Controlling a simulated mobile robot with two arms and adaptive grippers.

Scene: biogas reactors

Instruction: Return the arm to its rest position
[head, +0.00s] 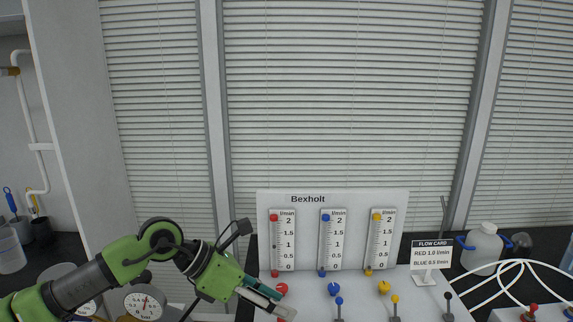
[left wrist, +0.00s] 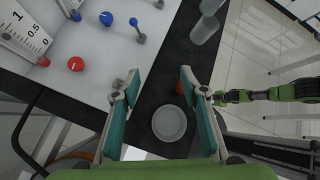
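My left gripper (head: 278,304) is in front of the lower left of the flowmeter panel (head: 336,200) in the head view, near its red knob (head: 282,288). In the left wrist view the left gripper (left wrist: 160,95) has its two teal-padded fingers wide apart with nothing held between them. The panel's red knob (left wrist: 75,64) and blue knob (left wrist: 106,18) lie left of the fingers there. A green arm, seemingly my right one, comes in from the right in that view; its dark end, the right gripper (left wrist: 221,97), is too small to read.
The flow card (head: 431,255) stands right of the panel. A white bottle (head: 482,248) with blue fittings and white tubes (head: 515,264) are farther right. A round gauge (head: 145,303) is below my left arm.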

